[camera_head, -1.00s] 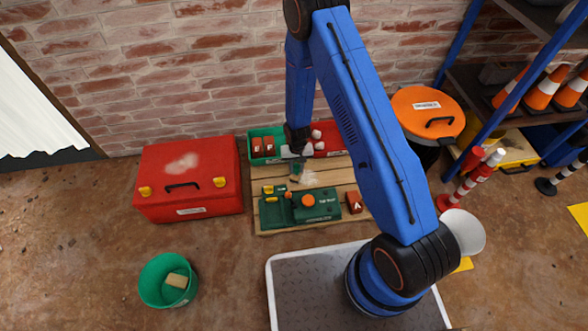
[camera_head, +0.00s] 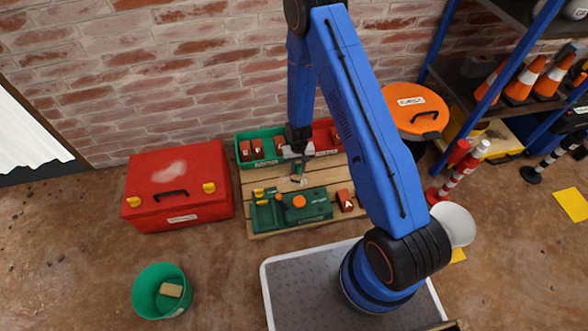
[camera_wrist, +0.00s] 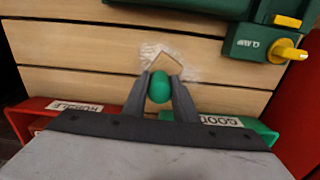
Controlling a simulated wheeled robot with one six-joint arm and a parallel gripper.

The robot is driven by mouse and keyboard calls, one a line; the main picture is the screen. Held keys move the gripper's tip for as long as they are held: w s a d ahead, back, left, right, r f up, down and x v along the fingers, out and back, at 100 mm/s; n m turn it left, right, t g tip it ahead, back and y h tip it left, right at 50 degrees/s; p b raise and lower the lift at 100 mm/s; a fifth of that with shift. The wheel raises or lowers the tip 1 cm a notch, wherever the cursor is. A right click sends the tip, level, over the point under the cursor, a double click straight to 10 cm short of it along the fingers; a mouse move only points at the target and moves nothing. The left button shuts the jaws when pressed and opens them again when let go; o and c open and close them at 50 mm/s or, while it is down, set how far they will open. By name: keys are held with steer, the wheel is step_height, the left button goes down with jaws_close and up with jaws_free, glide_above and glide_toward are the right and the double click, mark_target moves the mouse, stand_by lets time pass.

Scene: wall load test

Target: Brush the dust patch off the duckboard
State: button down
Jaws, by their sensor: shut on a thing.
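The slatted wooden duckboard (camera_head: 240,197) lies on the floor against the brick wall. My gripper (camera_head: 297,157) is over its middle, in front of the bins. In the wrist view my gripper (camera_wrist: 160,82) is shut on a green handle (camera_wrist: 159,88), seen end-on, apparently a brush; its lower end is hard to make out. A pale, smeared dust patch (camera_wrist: 185,70) shows on the slats just beyond the fingers, partly hidden by them. In the head view the green tool (camera_head: 297,168) points down to the slats, with a small pale area at its end.
A green machine (camera_head: 315,208) and a red block (camera_head: 345,200) stand on the duckboard's front half. Green (camera_head: 242,137) and red (camera_head: 322,128) bins with blocks stand at its back. A dusty red toolbox (camera_head: 150,205) is left. A green bucket (camera_head: 147,292) stands in front.

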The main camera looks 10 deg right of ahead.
steer(key=shift+d+f, duration=0.1)
steer(key=shift+d, duration=1.75)
steer(key=shift+s, duration=1.25)
steer(key=shift+w+a, duration=0.1)
steer(key=shift+a, duration=6.1)
steer(key=shift+d, duration=6.15)
